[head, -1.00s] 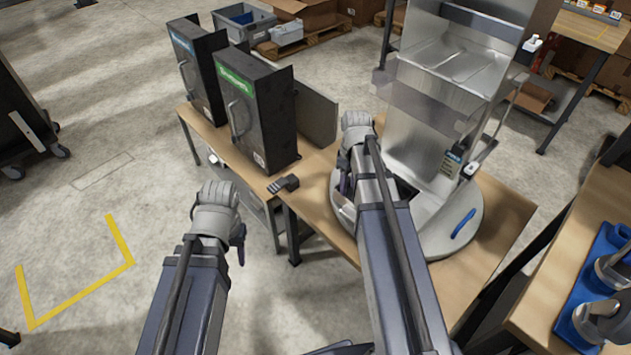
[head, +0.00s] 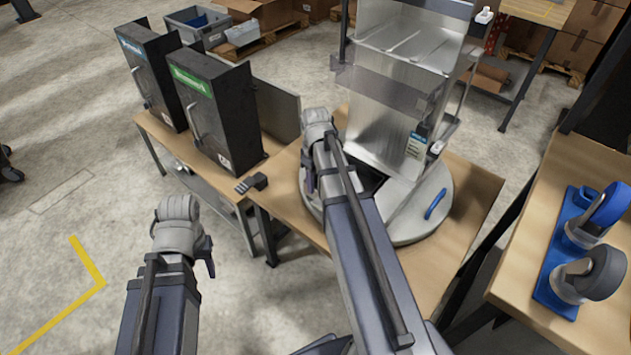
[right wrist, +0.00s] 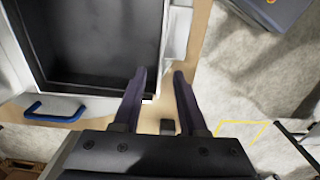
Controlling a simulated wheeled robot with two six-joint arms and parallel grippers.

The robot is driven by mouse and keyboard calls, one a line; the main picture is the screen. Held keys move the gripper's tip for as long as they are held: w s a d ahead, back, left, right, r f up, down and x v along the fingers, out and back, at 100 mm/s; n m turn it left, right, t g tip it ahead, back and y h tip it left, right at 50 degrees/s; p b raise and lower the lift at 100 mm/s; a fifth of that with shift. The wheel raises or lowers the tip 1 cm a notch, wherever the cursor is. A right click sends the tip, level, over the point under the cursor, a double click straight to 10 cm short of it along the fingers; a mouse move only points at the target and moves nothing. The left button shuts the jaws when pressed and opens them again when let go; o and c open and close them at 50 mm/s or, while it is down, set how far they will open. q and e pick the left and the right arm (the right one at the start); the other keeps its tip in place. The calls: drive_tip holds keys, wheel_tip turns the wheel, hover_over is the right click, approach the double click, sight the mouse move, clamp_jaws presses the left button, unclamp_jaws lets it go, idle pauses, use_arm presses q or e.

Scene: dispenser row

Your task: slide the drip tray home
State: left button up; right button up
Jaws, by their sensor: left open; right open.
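The dispenser (head: 400,100) is a tall grey metal housing on a round grey base (head: 425,222) on a wooden table. A dark recess shows at its foot, partly hidden by my right arm. A blue handle (head: 436,204) is on the base's right side and shows in the right wrist view (right wrist: 56,107). There, a black-floored, pale-rimmed tray-like shape (right wrist: 90,45) lies left of my right gripper (right wrist: 160,75); I cannot tell whether it is the drip tray or its bay. The right gripper is open, empty, pointing down beside the rim. My left gripper (head: 207,256) is open, left of the table, its fingers mostly hidden.
Two black cabinets (head: 212,112) stand on the table left of the dispenser. A small dark block (head: 251,184) lies near the table's front. Open floor lies at left.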

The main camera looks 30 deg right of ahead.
sight(316, 193)
wheel_tip(316, 193, down, 5)
drive_tip(key=b, duration=0.4)
drive_tip(key=shift+f, duration=0.1)
drive_tip(key=shift+c, duration=0.2)
clamp_jaws()
idle(1.0)
drive_tip(key=shift+o, duration=0.2)
unclamp_jaws()
